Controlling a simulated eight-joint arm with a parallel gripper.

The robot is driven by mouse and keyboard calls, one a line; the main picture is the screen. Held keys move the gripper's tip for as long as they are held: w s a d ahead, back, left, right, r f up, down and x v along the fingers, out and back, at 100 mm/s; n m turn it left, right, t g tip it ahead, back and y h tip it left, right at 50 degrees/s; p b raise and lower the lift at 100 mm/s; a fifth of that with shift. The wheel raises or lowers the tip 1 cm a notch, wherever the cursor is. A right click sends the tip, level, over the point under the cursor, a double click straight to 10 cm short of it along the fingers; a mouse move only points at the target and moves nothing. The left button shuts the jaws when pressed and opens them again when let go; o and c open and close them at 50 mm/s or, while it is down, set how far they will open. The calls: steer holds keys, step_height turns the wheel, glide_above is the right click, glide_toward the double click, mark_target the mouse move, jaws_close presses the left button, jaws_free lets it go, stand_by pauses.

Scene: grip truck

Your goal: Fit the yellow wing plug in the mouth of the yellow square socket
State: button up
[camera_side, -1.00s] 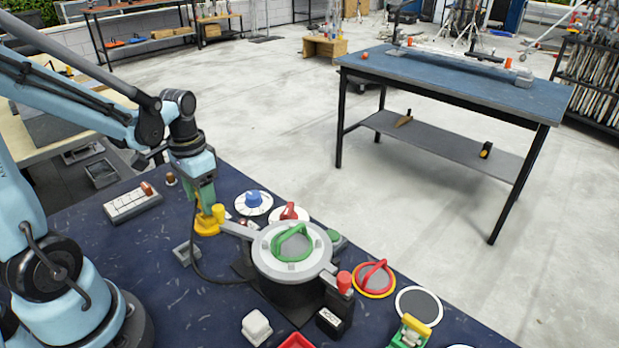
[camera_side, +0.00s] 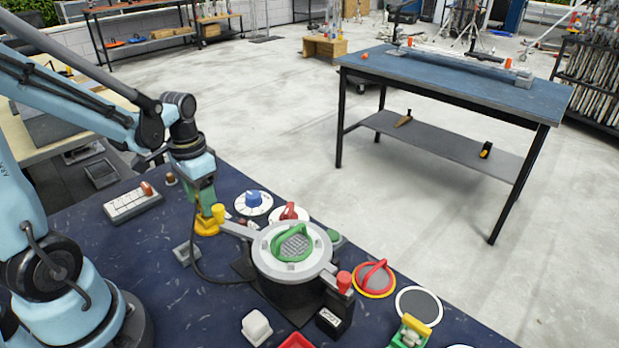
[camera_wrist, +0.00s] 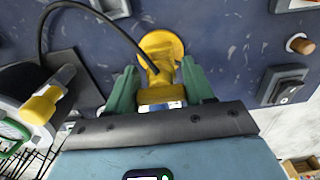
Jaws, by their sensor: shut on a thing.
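My gripper (camera_wrist: 163,92) has its green jaws shut on the yellow wing plug (camera_wrist: 160,94), which has a black cable running off to the left.
A drum (camera_side: 286,288) with a grey rim and green handle (camera_side: 293,243) stands just right. Its grey arm ends in a yellow knob (camera_side: 218,212) close to my gripper. A grey block (camera_side: 185,252) lies in front; a switch strip (camera_side: 132,203) lies behind left.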

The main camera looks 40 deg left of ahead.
steer(key=shift+f, duration=0.5)
stand_by(0.4)
steer(key=shift+f, duration=0.3)
steer(key=shift+f, duration=0.45)
stand_by(1.1)
steer(key=o, duration=1.5)
steer(key=shift+r, duration=3.75)
steer(key=w+d+r+t, duration=0.2)
steer(key=d+t, duration=0.5)
steer(key=d, duration=0.4)
steer(key=shift+d+r, duration=0.3)
steer(key=shift+r, duration=0.55)
